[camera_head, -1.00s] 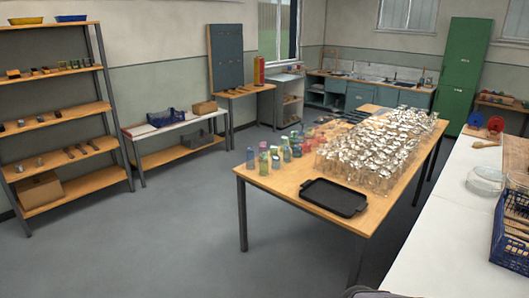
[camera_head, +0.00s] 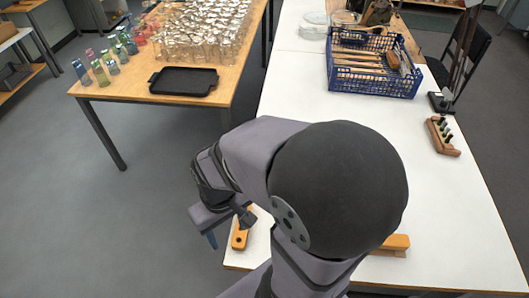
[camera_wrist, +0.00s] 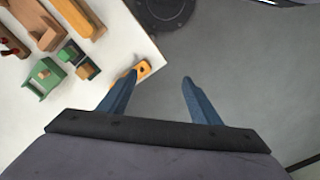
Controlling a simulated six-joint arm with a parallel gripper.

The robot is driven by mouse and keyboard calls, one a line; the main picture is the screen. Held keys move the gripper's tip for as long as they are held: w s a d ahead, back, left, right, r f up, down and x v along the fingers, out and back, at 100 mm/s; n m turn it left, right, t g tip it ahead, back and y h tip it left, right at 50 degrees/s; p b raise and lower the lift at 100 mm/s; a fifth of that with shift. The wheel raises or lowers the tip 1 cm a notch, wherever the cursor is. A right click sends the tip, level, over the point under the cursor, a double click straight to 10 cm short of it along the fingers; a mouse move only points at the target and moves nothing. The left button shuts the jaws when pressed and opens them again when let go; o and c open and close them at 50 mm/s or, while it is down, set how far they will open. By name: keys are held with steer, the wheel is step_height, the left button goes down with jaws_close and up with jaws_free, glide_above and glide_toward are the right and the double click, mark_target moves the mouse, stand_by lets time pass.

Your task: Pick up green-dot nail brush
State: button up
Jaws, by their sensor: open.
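I cannot make out a green dot on any brush, so I cannot tell which thing is the green-dot nail brush. In the wrist view, an orange wooden piece with a dark hole (camera_wrist: 143,70) lies at the table edge, near the left fingertip. It also shows in the head view (camera_head: 240,238). My gripper (camera_wrist: 160,78) is open and empty, its blue fingers apart, over the table edge and floor. It shows partly in the head view (camera_head: 226,222). A green block-like piece (camera_wrist: 43,78) and a small dark green and wooden piece (camera_wrist: 80,62) lie left of it.
The white table (camera_head: 440,215) has clear room at right. A blue crate (camera_head: 372,85) with wooden-handled tools and a small wooden rack with dark pegs (camera_head: 442,137) stand on it. A brown table with glasses and a black tray (camera_head: 183,82) stands at left.

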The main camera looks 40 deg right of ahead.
steer(key=s+d+f+n+g+h+b, duration=0.1)
steer(key=d+f+n+g+h+b, duration=0.1)
steer(key=d+f, duration=0.4)
steer(key=s+d+f+n+g+h+b, duration=0.1)
steer(key=d+f+n+g+h+b, duration=0.2)
steer(key=d, duration=0.5)
steer(key=s+d+f+n+g+h+b, duration=0.2)
steer(key=d+f+n+g+h+b, duration=0.1)
steer(key=d+f, duration=0.4)
step_height(320, 180, down, 3)
steer(key=shift+r+g+h+b, duration=0.2)
steer(key=shift+g+h+b, duration=0.4)
steer(key=shift+b, duration=0.8)
steer(key=shift+d+f+n, duration=0.3)
steer(key=shift+d+n, duration=0.2)
steer(key=shift+d, duration=0.1)
steer(key=shift+s+d+f, duration=0.1)
steer(key=shift+s+d, duration=0.25)
steer(key=shift+s, duration=0.05)
steer(key=shift+s+d+f, duration=0.3)
steer(key=shift+s+d, duration=0.05)
steer(key=shift+s+d+p, duration=0.3)
steer(key=shift+s+p, duration=0.05)
steer(key=shift+p, duration=0.3)
steer(key=shift+p+x, duration=0.8)
steer(key=shift+x, duration=1.35)
steer(key=c, duration=1.3)
